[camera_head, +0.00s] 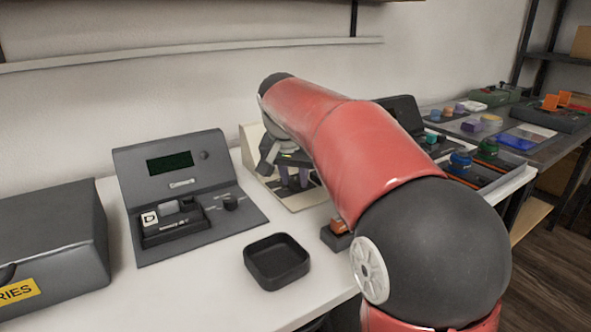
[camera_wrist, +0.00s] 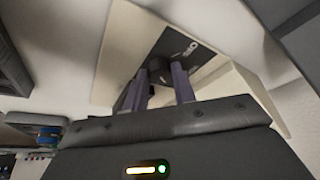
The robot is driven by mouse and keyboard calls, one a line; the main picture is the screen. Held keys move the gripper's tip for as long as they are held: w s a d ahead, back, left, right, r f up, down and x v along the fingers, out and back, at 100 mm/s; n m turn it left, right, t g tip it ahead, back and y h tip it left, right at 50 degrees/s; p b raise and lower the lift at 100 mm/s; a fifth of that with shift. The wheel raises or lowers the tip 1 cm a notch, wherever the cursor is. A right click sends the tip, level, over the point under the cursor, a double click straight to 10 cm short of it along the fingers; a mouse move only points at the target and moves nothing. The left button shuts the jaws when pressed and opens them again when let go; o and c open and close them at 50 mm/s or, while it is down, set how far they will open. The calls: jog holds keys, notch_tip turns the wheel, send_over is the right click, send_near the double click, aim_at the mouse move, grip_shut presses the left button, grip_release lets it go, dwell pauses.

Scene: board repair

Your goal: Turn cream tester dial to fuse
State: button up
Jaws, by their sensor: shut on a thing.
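The cream tester (camera_head: 250,137) stands at the back of the bench, mostly hidden behind my arm. In the wrist view its cream panel (camera_wrist: 118,45) has a dark plate with small white marks I cannot read. A dark dial (camera_wrist: 157,66) sits on that plate. My gripper (camera_wrist: 165,85) is at the dial, its purple fingers on either side, shut on it. In the head view my gripper (camera_head: 293,182) shows in front of the cream tester. The dial's pointer and its setting are hidden.
A grey tester (camera_head: 182,158) with its own dial (camera_head: 231,202) stands to the left. An empty black tray (camera_head: 277,262) lies in front, and a grey box (camera_head: 50,240) is at far left. Trays with coloured parts (camera_head: 490,150) are at right. Bare bench shows around the tray.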

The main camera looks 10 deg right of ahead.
aim_at(283, 196)
jog(key=m+p, duration=0.1)
jog(key=m, duration=0.1)
jog(key=m+g+h+p, duration=0.1)
jog(key=m, duration=0.2)
jog(key=shift+w+a+h, duration=0.15)
jog(key=shift+a+h, duration=0.05)
jog(key=shift+h, duration=0.1)
jog(key=shift+m, duration=0.4)
jog(key=o, duration=1)
jog(key=p+v, duration=0.1)
jog(key=v, duration=0.6)
jog(key=shift+a+r, duration=0.15)
jog(key=shift+r, duration=0.25)
